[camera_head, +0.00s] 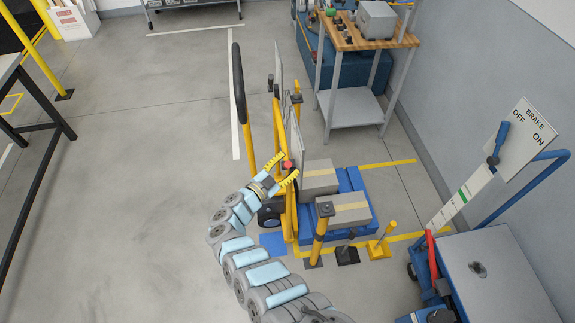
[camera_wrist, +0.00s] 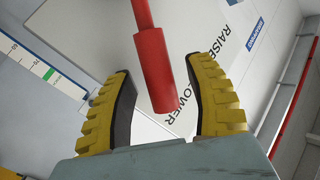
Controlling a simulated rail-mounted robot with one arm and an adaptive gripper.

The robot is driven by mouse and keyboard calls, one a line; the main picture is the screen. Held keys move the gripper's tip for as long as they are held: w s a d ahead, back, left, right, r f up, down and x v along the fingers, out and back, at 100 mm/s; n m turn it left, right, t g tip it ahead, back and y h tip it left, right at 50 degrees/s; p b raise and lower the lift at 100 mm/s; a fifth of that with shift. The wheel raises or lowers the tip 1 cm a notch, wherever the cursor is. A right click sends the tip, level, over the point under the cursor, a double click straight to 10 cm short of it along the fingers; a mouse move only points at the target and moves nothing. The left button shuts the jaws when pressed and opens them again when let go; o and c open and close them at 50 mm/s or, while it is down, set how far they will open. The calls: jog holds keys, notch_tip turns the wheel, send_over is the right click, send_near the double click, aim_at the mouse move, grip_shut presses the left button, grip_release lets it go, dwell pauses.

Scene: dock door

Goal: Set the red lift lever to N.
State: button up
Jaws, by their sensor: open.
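The red lift lever (camera_wrist: 155,75) hangs between my gripper's open fingers in the wrist view. Its thick red grip ends low between the two yellow pads, with a gap visible on each side. Behind it is a white plate (camera_wrist: 190,25) printed RAISE and LOWER; an N mark cannot be made out. In the head view my gripper (camera_head: 288,168) is open by the yellow upright frame, with the small red end of the lever (camera_head: 287,164) between its fingertips. The plate is seen nearly edge-on there (camera_head: 294,135).
Grey boxes (camera_head: 343,209) lie on a blue platform (camera_head: 362,186) right of my gripper. A black-gripped yellow handle (camera_head: 239,85) rises left. A yellow post (camera_head: 321,230) stands close in front. A blue cart (camera_head: 505,270) is at right.

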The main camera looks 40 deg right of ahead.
jog(key=shift+d, duration=0.15)
grip_shut()
